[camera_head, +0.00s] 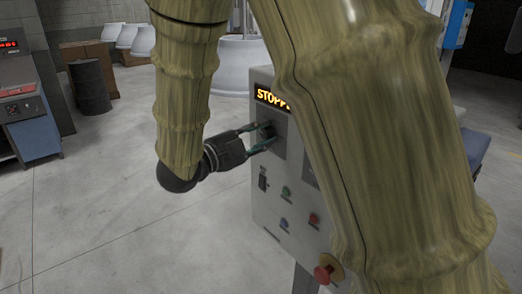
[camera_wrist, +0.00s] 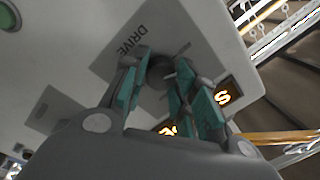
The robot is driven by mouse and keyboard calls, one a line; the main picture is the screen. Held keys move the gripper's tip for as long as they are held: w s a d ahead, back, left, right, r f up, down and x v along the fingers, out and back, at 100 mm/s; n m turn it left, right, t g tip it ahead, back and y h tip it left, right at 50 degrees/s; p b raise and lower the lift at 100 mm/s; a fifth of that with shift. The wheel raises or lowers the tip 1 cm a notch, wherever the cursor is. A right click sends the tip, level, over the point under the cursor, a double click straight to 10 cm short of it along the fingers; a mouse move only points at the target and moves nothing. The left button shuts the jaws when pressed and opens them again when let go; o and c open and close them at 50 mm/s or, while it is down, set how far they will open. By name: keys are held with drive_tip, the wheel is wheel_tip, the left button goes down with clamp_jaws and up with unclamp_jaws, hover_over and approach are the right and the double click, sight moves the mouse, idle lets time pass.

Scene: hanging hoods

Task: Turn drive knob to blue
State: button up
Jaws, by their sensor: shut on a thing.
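The drive knob (camera_wrist: 160,70) is a dark round knob on a grey plate marked DRIVE in the wrist view. It also shows in the head view (camera_head: 268,130), on the upper part of the grey control panel (camera_head: 262,215). My gripper (camera_head: 262,138) reaches the panel from the left, and its teal fingers are shut on the knob. In the wrist view the fingers (camera_wrist: 158,88) stand on either side of it. The knob's pointer and any colour marks are mostly hidden. An orange display (camera_head: 272,98) above the knob begins STOPP; the rest is hidden by my arm.
Below the knob are a black switch (camera_head: 263,181), a green button (camera_head: 286,192), a blue button (camera_head: 284,224), a red button (camera_head: 314,219) and a red emergency stop (camera_head: 324,274). A dark barrel (camera_head: 90,87) stands far left. The floor left of the panel is clear.

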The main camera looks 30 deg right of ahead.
drive_tip(key=m+b, duration=0.2)
drive_tip(key=b, duration=0.2)
drive_tip(key=f+m+b, duration=0.1)
drive_tip(key=m+b, duration=0.1)
drive_tip(key=b, duration=0.2)
drive_tip(key=shift+b, duration=0.35)
drive_tip(key=m+b, duration=0.2)
drive_tip(key=b, duration=0.1)
drive_tip(key=shift+r+g+b, duration=0.1)
drive_tip(key=shift+g+b, duration=0.2)
drive_tip(key=shift+b, duration=0.1)
drive_tip(key=shift+r+m+b, duration=0.2)
drive_tip(key=shift+m+b, duration=0.4)
drive_tip(key=shift+b, duration=0.3)
drive_tip(key=o, duration=1)
drive_tip(key=shift+r, duration=0.1)
drive_tip(key=shift+s+a+f, duration=0.1)
drive_tip(key=shift+s+a, duration=0.05)
drive_tip(key=shift+a, duration=1.1)
drive_tip(key=shift+s+a+f, duration=0.1)
drive_tip(key=shift+a, duration=1.15)
drive_tip(key=shift+s+a+f, duration=0.1)
drive_tip(key=shift+s+a, duration=0.05)
drive_tip(key=shift+a, duration=1.1)
